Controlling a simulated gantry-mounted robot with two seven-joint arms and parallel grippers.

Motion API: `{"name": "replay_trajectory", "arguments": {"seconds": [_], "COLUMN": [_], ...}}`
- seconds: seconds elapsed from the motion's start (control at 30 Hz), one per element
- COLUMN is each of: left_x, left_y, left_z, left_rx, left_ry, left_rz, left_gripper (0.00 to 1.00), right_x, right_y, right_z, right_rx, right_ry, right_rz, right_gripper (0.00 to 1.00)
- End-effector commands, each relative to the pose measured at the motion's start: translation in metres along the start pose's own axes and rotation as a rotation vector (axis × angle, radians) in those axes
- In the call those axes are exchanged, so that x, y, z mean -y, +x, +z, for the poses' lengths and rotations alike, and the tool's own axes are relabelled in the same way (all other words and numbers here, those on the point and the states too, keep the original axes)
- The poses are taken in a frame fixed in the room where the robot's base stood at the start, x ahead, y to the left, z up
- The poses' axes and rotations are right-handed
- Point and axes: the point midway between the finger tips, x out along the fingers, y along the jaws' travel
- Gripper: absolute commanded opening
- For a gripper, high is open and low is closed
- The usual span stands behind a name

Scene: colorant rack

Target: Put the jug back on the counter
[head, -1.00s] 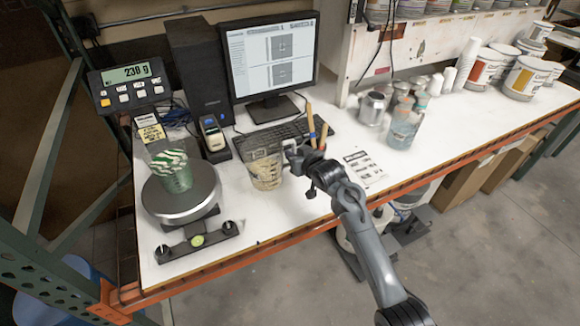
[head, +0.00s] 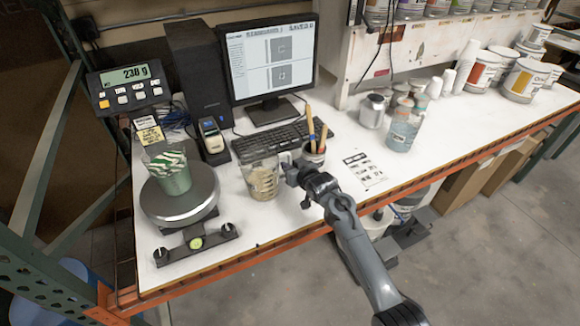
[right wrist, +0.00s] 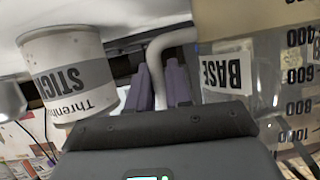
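The jug (head: 262,180) is a clear measuring jug with beige contents. It stands upright at the counter (head: 235,215), right of the scale, with its base at or very near the surface; I cannot tell if it touches. My right gripper (head: 291,170) is at its handle side. In the right wrist view the jug (right wrist: 285,85) carries a BASE label and volume marks. The pale handle (right wrist: 158,60) passes between the two purple fingers (right wrist: 160,88), which are closed against it. My left gripper is out of view.
A green-striped cup (head: 170,172) sits on the scale (head: 180,205); its display (head: 130,75) reads 238 g. A stick pot (head: 314,153) stands close behind my right gripper, beside the keyboard (head: 280,138). Cans and a blue-tinted container (head: 403,132) stand farther right.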

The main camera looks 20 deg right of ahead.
Motion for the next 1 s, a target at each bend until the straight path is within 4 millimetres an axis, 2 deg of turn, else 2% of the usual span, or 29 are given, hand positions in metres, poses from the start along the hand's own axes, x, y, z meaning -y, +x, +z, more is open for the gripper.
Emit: {"name": "replay_trajectory", "arguments": {"seconds": [0.03,0.17,0.57,0.77,1.0], "left_x": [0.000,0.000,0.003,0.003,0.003], "left_y": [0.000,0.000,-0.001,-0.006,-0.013], "left_z": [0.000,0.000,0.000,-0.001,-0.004], "left_rx": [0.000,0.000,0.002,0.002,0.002], "left_ry": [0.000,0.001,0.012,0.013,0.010], "left_rz": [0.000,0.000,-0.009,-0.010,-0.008], "left_gripper": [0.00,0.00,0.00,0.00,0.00], "right_x": [0.000,0.000,0.000,-0.001,-0.001], "right_y": [0.000,0.000,-0.004,-0.023,-0.061], "right_z": [0.000,0.000,0.000,-0.001,-0.001], "right_rx": [0.000,0.000,0.000,0.000,0.000], "right_ry": [0.000,0.000,0.001,0.000,0.000], "right_rz": [0.000,0.000,0.000,0.001,0.001], "right_gripper": [0.26,0.44,0.44,0.44,0.44]}}
